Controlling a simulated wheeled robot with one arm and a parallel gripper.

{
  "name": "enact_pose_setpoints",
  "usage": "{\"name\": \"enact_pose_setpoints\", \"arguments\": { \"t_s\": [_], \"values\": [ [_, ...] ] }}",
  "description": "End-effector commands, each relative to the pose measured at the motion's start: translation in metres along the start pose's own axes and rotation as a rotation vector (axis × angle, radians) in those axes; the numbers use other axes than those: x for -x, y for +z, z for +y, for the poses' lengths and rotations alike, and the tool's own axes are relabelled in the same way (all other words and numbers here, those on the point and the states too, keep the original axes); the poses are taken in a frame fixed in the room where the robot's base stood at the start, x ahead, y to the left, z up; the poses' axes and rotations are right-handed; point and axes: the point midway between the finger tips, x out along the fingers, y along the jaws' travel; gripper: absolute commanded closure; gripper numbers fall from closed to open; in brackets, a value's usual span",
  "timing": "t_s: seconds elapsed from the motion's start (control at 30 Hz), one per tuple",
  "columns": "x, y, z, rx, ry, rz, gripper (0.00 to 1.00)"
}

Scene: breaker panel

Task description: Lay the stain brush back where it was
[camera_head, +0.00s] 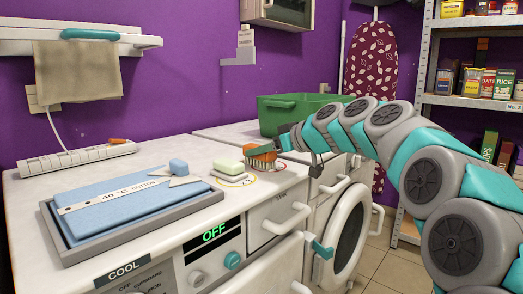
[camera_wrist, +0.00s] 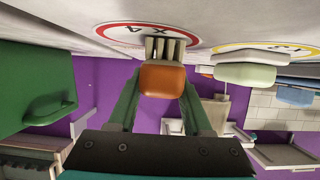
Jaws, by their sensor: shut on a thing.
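The stain brush (camera_head: 262,157), with an orange back and pale bristles, is over the white counter, bristles down. In the wrist view the brush (camera_wrist: 162,82) sits between the two green fingers of my gripper (camera_wrist: 161,92). My gripper (camera_head: 279,147) is shut on it. A red-ringed round mark (camera_wrist: 132,33) lies on the counter right at the bristles. I cannot tell whether the bristles touch the counter. In the head view the brush and gripper hide most of this mark.
A pale green soap bar (camera_head: 228,167) lies on a yellow-ringed mark (camera_head: 236,181) just left of the brush. A green basket (camera_head: 290,113) stands behind. A grey tray with folded blue cloth (camera_head: 125,205) fills the left counter. The counter's front edge is close to the brush.

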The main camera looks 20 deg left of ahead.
Motion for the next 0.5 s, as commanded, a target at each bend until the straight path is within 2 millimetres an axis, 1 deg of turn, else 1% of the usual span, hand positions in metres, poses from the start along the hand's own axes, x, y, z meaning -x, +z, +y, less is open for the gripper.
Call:
{"name": "enact_pose_setpoints", "arguments": {
  "t_s": [0.4, 0.43, 0.5],
  "values": [
    [-0.0016, 0.0042, 0.0001, 0.000, 0.001, 0.002, 1.00],
    [-0.0010, 0.0028, 0.0001, 0.000, 0.001, 0.002, 0.47],
    [-0.0009, 0.0026, 0.0001, 0.000, 0.000, 0.001, 0.39]
  ]
}}
